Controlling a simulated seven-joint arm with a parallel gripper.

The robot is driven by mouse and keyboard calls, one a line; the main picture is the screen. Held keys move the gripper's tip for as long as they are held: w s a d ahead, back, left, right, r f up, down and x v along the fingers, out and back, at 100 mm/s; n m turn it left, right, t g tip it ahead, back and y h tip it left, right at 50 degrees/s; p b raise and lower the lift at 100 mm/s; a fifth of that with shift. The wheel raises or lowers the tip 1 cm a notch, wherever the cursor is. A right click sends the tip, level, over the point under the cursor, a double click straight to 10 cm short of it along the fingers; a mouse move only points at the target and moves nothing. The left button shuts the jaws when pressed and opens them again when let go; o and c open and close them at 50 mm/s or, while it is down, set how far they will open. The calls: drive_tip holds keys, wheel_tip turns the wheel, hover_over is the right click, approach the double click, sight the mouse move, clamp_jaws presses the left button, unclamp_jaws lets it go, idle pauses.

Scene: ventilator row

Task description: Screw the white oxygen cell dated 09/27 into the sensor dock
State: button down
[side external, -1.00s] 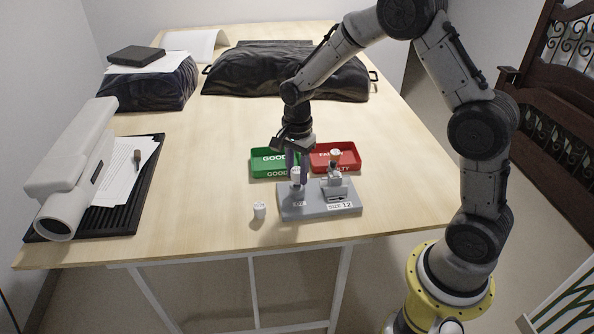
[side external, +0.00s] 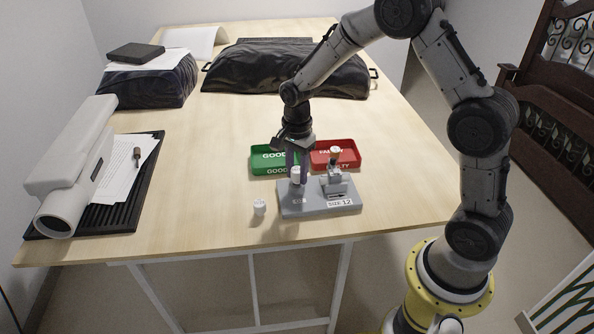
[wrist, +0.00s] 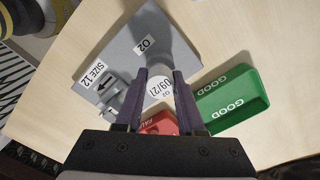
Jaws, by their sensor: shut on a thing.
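The white oxygen cell (side external: 296,174) stands upright at the O2 position on the left of the grey sensor dock (side external: 318,207). In the wrist view its top (wrist: 158,88) shows a date that reads about 09/2, with the last digit unclear. My gripper (side external: 297,168) points down over the dock and is shut on this cell, one finger on each side. The fingers also show in the wrist view (wrist: 161,84). How deep the cell sits in the dock is hidden. A second white cell (side external: 259,207) stands on the table left of the dock, its date unreadable.
A green GOOD tray (side external: 262,163) and a red FAULTY tray (side external: 345,158) lie behind the dock. A SIZE 12 fixture (side external: 336,183) rises on the dock's right. A white device (side external: 75,165) stands left on a black mat. The table's middle left is clear.

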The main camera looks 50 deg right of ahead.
drive_tip(key=shift+f, duration=0.55)
idle(0.7)
drive_tip(key=c, duration=0.6)
unclamp_jaws()
drive_tip(key=shift+c, duration=0.2)
drive_tip(key=shift+r, duration=0.2)
drive_tip(key=shift+r, duration=0.5)
clamp_jaws()
drive_tip(key=m, duration=0.6)
